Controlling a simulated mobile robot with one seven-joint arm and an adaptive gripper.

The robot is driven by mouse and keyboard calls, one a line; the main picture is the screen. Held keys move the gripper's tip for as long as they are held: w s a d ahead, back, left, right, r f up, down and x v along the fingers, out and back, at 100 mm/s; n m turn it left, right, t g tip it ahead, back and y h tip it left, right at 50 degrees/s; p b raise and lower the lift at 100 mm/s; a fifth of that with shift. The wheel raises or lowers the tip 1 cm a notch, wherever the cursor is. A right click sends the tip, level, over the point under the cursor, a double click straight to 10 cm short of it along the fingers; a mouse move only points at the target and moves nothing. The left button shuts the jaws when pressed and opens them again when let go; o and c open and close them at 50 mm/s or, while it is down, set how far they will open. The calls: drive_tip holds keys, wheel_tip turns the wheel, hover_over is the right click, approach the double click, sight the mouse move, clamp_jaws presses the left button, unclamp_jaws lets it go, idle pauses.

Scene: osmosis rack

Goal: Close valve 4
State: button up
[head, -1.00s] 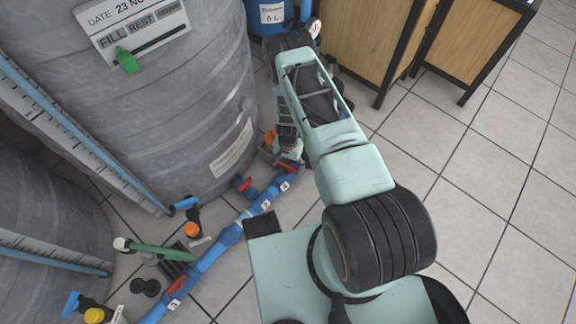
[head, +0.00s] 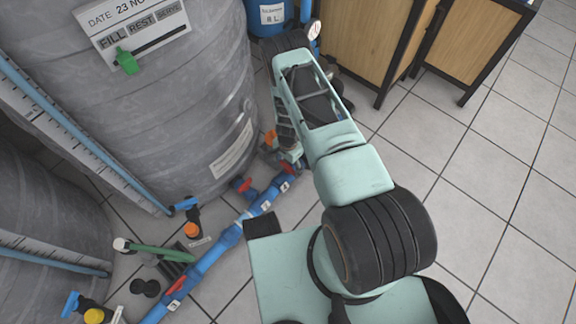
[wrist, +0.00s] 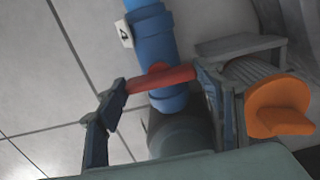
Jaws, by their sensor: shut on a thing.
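Valve 4 has a red handle (wrist: 160,78) that lies across the blue pipe (wrist: 156,38), at a slight tilt, in the wrist view. A white label with a 4 (wrist: 125,33) sits on the pipe just above it. My gripper (wrist: 161,84) is shut on the red handle, with one dark finger at each end of it. In the head view my gripper (head: 286,152) is low beside the big grey tank, at the far end of the blue pipe (head: 212,254).
A large grey tank (head: 150,95) stands close to the left of my gripper. An orange part (wrist: 280,108) is right of my fingers in the wrist view. Other red handles (head: 245,184) sit along the pipework. Wooden cabinets (head: 365,40) stand behind; tiled floor is free at right.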

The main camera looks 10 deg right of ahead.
sight(288, 166)
drive_tip(key=shift+w, duration=0.1)
drive_tip(key=o, duration=1.2)
drive_tip(key=shift+c, duration=0.2)
wheel_tip(288, 166, up, 12)
